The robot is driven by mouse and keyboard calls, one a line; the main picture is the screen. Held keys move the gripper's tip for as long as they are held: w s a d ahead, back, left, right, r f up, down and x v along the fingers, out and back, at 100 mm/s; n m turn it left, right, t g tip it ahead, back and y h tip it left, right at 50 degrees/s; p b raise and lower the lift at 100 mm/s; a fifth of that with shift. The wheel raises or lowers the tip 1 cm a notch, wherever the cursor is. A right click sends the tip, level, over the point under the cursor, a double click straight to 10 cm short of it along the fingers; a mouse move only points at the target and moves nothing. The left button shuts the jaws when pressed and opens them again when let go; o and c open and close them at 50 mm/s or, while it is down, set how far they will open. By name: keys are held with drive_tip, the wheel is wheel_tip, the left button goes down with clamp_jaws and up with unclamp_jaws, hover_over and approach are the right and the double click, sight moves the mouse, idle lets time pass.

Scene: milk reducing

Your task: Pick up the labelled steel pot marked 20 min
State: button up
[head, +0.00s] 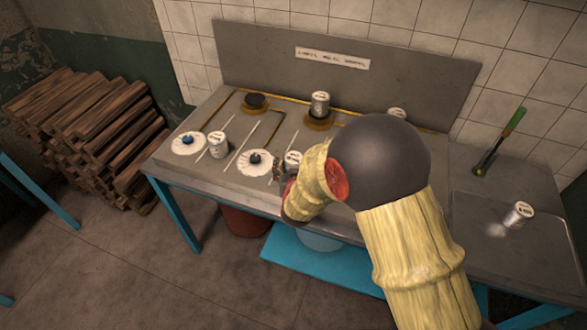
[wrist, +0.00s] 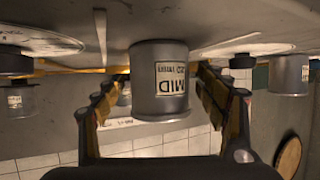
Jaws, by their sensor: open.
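The steel pot labelled MID (wrist: 160,105), with smaller print that looks like 20 min, is upside down in the wrist view. It fills the middle of that picture. In the head view the same pot (head: 293,158) stands on the steel counter, partly hidden by my arm. My gripper (wrist: 162,75) is open, with one finger on each side of the pot. A narrow gap shows at the left finger; the right finger is very close to the pot, and contact cannot be told. In the head view my gripper is mostly hidden behind my arm.
Other labelled pots stand at the left (head: 219,146), on a back burner (head: 320,103), behind my arm (head: 397,113) and at the right (head: 518,214). White dials with a blue knob (head: 187,140) and a black knob (head: 255,158) lie nearby. A green-handled tool (head: 514,121) is at the right.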

drive_tip(key=shift+r, duration=0.1)
drive_tip(key=c, duration=0.3)
drive_tip(key=c, duration=1.2)
drive_tip(key=shift+o, duration=0.2)
